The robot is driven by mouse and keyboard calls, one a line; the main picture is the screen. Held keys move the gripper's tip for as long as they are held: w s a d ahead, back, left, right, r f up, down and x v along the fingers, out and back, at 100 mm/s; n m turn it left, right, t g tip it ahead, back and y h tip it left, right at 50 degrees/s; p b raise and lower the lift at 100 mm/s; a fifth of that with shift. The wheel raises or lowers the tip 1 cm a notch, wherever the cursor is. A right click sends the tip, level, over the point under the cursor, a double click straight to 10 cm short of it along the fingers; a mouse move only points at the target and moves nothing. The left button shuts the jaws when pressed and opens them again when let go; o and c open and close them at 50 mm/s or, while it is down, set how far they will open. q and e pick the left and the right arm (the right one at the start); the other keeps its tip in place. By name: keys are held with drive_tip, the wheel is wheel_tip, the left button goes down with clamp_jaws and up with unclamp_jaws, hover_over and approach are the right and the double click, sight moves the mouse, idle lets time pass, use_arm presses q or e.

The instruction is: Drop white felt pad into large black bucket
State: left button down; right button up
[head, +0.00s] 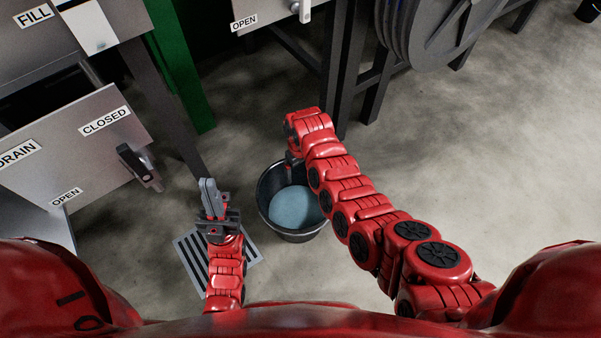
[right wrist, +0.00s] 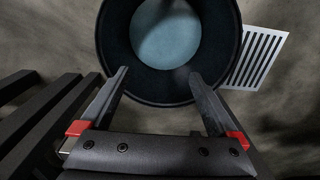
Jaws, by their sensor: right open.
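The large black bucket (head: 291,237) stands on the floor in the middle of the head view. A pale blue-grey round surface (head: 294,207) shows inside it; I cannot tell whether it is liquid or a pad. No white felt pad can be made out for certain. My right gripper (head: 291,158) is at the bucket's far rim, partly hidden by its arm. In the right wrist view it (right wrist: 158,77) is open and empty, its fingers pointing at the bucket (right wrist: 228,60). My left gripper (head: 208,190) is left of the bucket, its fingers together with nothing visible between them.
A black-and-white striped panel (head: 192,262) lies on the floor left of the bucket, partly under my left arm. Grey cabinets with labels and a lever (head: 138,166) stand at the left. A dark frame leg (head: 345,75) rises behind the bucket.

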wheel_tip(320, 180, up, 13)
drive_tip(key=p, duration=0.2)
drive_tip(key=shift+r+p, duration=0.2)
drive_tip(key=shift+p, duration=0.1)
